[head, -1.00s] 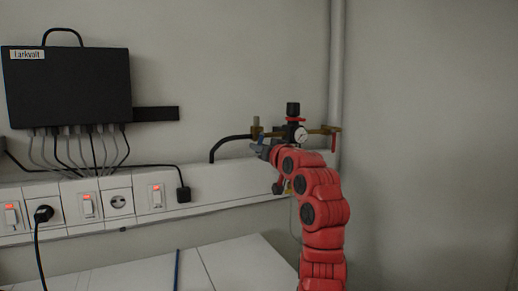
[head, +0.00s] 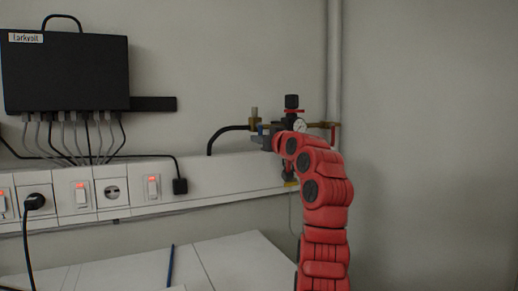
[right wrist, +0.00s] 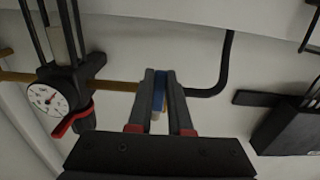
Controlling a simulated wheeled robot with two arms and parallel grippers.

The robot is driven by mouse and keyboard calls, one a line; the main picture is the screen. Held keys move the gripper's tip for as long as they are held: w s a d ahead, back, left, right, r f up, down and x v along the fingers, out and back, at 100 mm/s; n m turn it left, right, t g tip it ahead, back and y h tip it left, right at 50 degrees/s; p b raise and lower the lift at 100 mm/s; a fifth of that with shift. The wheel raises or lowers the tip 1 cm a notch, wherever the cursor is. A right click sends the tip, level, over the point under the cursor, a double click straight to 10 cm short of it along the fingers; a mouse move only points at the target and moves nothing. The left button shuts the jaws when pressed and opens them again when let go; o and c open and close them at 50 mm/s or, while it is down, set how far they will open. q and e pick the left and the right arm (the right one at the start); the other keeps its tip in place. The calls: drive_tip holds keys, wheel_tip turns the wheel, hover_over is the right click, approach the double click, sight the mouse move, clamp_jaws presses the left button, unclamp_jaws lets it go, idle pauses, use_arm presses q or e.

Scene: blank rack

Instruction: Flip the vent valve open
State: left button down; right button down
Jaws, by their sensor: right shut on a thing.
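The vent valve seems to be the brass fitting (head: 255,118) on the brass pipe, at the end of a black hose. Its blue lever (right wrist: 159,90) sits between my right fingers in the right wrist view; only a bit of blue shows in the head view. My right gripper (head: 261,140) is at the valve, shut on this lever (head: 260,129). The fingers (right wrist: 158,100) also show in the right wrist view, with the lever's lower end partly hidden. How far the lever is turned is hard to tell. My left gripper is not in view.
Beside the gripper are a regulator with a black knob (head: 292,102), a white gauge (head: 300,126) and a red lever (head: 334,136). A black box (head: 66,72) with cables hangs left above sockets and switches. A white bench (head: 225,262) lies below.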

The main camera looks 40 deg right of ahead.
drive_tip(key=c, duration=0.8)
unclamp_jaws()
drive_tip(key=shift+c, duration=0.2)
drive_tip(key=b+v, duration=0.8)
drive_tip(key=v, duration=0.9)
drive_tip(key=shift+s, duration=0.2)
drive_tip(key=shift+w+a, duration=0.1)
drive_tip(key=shift+a, duration=0.1)
